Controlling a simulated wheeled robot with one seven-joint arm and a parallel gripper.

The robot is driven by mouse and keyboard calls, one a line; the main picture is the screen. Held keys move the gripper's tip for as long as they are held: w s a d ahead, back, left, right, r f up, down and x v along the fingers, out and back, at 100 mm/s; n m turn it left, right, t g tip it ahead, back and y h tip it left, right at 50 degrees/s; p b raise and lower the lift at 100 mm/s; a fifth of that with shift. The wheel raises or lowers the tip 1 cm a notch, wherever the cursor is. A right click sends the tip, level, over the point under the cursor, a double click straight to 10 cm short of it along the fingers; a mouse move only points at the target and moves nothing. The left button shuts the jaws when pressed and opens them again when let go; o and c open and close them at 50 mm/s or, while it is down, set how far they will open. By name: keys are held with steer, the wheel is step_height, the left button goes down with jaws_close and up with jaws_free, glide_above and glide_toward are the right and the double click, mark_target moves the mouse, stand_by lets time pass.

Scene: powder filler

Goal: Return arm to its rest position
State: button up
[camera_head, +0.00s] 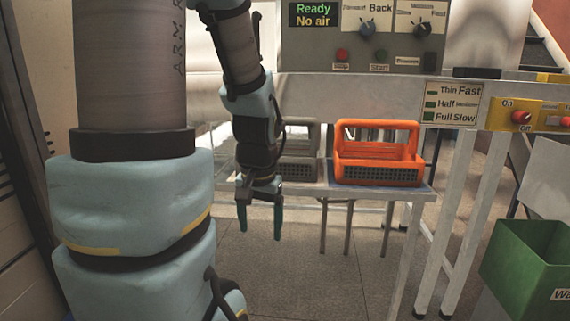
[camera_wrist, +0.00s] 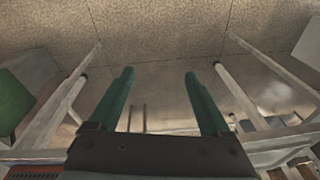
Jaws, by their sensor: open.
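My gripper (camera_head: 260,218) hangs from my arm in front of the low table and points down. Its two green fingers are apart with nothing between them. In the wrist view my gripper (camera_wrist: 160,80) is also open and empty, with the tiled floor beyond the fingertips. My upper arm fills the left of the head view, and the forearm comes down from the top.
An orange basket (camera_head: 378,172) and a grey basket (camera_head: 298,168) stand on the low table (camera_head: 395,191), the grey one partly behind my gripper. A control panel (camera_head: 365,38) is above. A green bin (camera_head: 530,253) stands at right. Floor below my gripper is clear.

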step_height(320, 180, up, 14)
steer(key=s+a+n+p, duration=0.1)
steer(key=s+n+p, duration=0.1)
steer(key=p, duration=1.3)
steer(key=shift+a, duration=0.25)
steer(key=shift+f, duration=0.1)
steer(key=shift+c, duration=0.3)
